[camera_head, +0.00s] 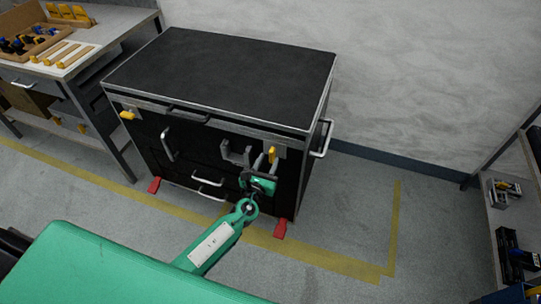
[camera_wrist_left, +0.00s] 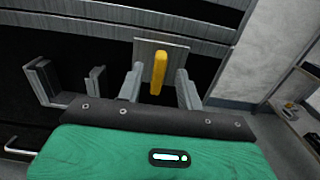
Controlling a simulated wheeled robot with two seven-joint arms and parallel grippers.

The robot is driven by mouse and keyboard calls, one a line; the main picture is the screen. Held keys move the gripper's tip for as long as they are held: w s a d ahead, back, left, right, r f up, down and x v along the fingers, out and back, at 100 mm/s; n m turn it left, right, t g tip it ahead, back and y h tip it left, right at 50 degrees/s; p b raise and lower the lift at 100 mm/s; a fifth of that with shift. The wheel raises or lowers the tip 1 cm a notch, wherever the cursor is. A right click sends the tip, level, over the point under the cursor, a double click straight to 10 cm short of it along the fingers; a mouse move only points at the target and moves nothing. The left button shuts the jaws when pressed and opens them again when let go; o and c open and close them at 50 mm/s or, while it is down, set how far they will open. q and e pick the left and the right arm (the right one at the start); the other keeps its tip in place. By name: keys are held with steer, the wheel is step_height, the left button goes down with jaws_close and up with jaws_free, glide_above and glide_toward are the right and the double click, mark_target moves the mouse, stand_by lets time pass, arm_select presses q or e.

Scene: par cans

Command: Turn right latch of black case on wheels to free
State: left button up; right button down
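The black case on wheels (camera_head: 225,65) stands against the wall, its front facing me. Its right latch (camera_head: 272,154) is a yellow handle at the upper right of the front, on a grey plate. In the left wrist view the yellow handle (camera_wrist_left: 158,72) points up and down, tilted slightly. My left gripper (camera_head: 264,168) is open in front of this latch. In the left wrist view its fingers (camera_wrist_left: 159,88) stand on either side of the handle with gaps; contact cannot be seen. The left latch (camera_head: 127,114) is yellow and lies roughly sideways. My right gripper is out of view.
A grey bracket (camera_head: 236,154) sits left of the right latch. A side handle (camera_head: 323,138) sticks out at the case's right. Red wheel parts (camera_head: 281,229) jut out below. A workbench (camera_head: 100,40) stands left, a shelf (camera_head: 490,210) right. Floor right of the case is clear.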

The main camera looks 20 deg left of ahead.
mark_target(270, 155)
arm_select(q)
steer(key=shift+w, duration=1.55)
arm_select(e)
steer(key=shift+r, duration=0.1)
arm_select(q)
jaws_close()
